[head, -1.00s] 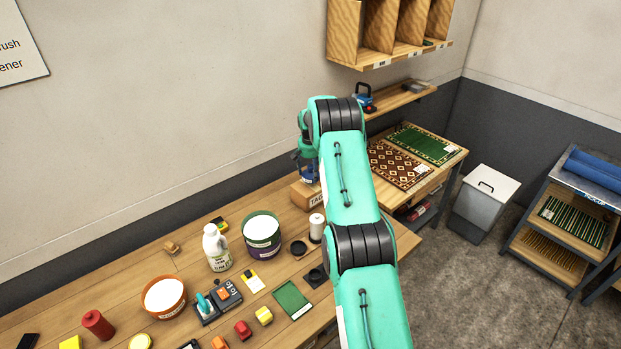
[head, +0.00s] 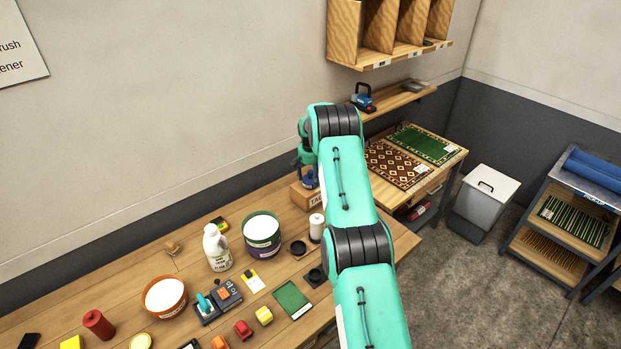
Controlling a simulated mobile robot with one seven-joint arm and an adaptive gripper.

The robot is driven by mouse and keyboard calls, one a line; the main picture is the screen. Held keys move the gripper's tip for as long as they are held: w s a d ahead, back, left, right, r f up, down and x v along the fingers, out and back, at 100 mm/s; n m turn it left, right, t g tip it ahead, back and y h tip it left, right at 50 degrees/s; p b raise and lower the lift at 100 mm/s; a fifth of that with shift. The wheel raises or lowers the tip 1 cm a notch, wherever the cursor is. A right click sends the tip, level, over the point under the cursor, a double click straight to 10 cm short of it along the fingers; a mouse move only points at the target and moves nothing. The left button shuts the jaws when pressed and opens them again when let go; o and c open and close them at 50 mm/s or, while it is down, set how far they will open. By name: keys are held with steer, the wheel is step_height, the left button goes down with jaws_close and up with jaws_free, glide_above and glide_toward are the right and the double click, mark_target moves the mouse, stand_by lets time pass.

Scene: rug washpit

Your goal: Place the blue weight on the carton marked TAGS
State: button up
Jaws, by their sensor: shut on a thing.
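The carton marked TAGS (head: 302,196) is a brown box on the back right of the wooden bench, partly hidden by my arm. The blue weight (head: 310,181) shows as a small dark blue shape low at my gripper, at the top of the carton. My gripper (head: 307,173) points down over the carton and is shut on the blue weight. The fingers are small and largely hidden. I cannot tell whether the weight touches the carton top.
A white spool (head: 316,228) stands just in front of the carton. A purple-green tub (head: 262,235) and a white bottle (head: 216,248) stand to its left. Another blue item with a handle (head: 362,97) sits on the wall shelf (head: 398,98) behind my arm.

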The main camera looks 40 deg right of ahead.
mark_target(310, 181)
stand_by(0.3)
steer(key=o, duration=2)
steer(key=shift+r, duration=0.15)
steer(key=shift+s+a+r+b, duration=0.15)
steer(key=shift+s+a+r, duration=0.05)
steer(key=shift+r, duration=1.75)
steer(key=shift+s+a+r+b, duration=0.1)
steer(key=shift+s+a+r, duration=0.1)
steer(key=shift+r, duration=1.7)
steer(key=shift+s+a+r+b, duration=0.15)
steer(key=shift+a+r, duration=0.05)
steer(key=shift+r, duration=1.75)
